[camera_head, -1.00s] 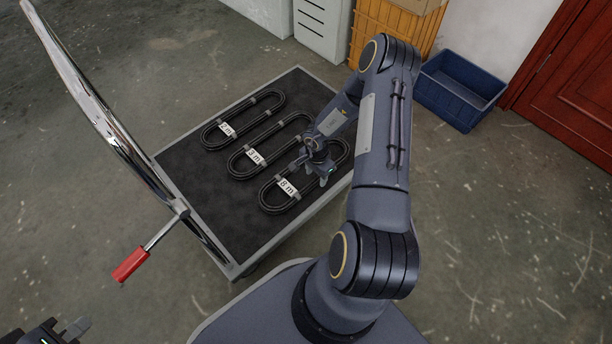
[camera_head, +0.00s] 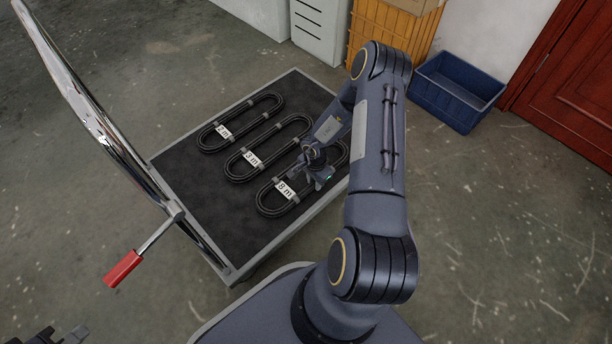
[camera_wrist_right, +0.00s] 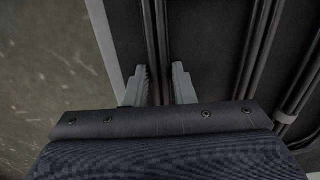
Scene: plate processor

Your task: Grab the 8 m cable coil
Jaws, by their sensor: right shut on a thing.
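The 8 m cable coil (camera_head: 271,209) is a flat black oval loop with a white "8 m" tag. It lies at the near end of the cart's dark deck (camera_head: 215,228). My right gripper (camera_head: 321,181) is down at the coil's right part, partly covering it. In the right wrist view its two grey fingers (camera_wrist_right: 161,84) are on either side of the dark cable strands (camera_wrist_right: 158,45), shut on them. The coil's far right end is partly hidden by my arm. My left gripper (camera_head: 66,338) shows only partly at the bottom left corner, away from the cart.
The 3 m coil (camera_head: 236,172) and another tagged coil (camera_head: 210,146) lie beside it on the deck. The cart's chrome handle (camera_head: 110,143) and a red-gripped lever (camera_head: 123,268) rise at left. A blue crate (camera_head: 450,105) stands on the floor at right.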

